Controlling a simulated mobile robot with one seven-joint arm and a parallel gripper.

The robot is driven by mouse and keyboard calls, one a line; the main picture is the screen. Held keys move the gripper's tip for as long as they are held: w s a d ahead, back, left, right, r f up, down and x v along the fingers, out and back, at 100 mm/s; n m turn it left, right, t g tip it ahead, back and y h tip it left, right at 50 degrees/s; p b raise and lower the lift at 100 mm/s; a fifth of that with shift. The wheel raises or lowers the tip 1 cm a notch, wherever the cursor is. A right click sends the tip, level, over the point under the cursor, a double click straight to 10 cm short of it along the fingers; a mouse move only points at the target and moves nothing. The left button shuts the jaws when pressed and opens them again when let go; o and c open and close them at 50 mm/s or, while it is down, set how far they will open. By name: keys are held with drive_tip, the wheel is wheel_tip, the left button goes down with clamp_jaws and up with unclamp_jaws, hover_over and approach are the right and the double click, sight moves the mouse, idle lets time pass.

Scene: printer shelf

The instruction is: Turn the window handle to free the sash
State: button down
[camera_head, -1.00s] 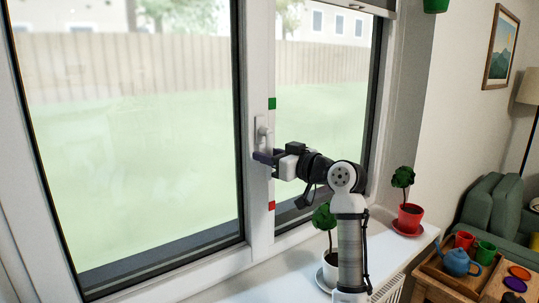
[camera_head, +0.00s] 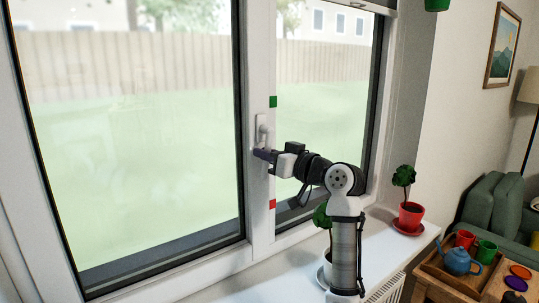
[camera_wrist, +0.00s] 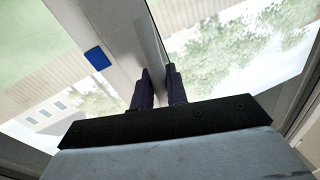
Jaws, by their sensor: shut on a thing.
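The light grey window handle (camera_head: 262,130) sits on the white upright frame of the window sash (camera_head: 256,215). The handle points down, and its lower end is hidden at my gripper. My gripper (camera_head: 262,155) comes in from the right and is shut on the handle's lower part. In the wrist view my two dark fingers (camera_wrist: 159,85) stand close together against the white frame, and what lies between them is hard to make out. The sash looks closed in its frame.
A green marker (camera_head: 273,101) and a red marker (camera_head: 272,204) are on the frame right of the handle. A blue marker (camera_wrist: 97,58) shows in the wrist view. A red plant pot (camera_head: 411,215) stands on the sill (camera_head: 240,285); another plant is partly behind my arm.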

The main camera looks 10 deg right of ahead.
drive_tip(key=s+a+r+m+t+h+p, duration=0.1)
drive_tip(key=a+r+m+t+h+p, duration=0.1)
drive_tip(key=m, duration=1.5)
drive_tip(key=shift+s+a+r+t+p, duration=0.35)
drive_tip(key=shift+a+r+t+p, duration=0.2)
drive_tip(key=shift+a+r, duration=0.8)
drive_tip(key=shift+d+r, duration=0.2)
drive_tip(key=shift+r, duration=0.05)
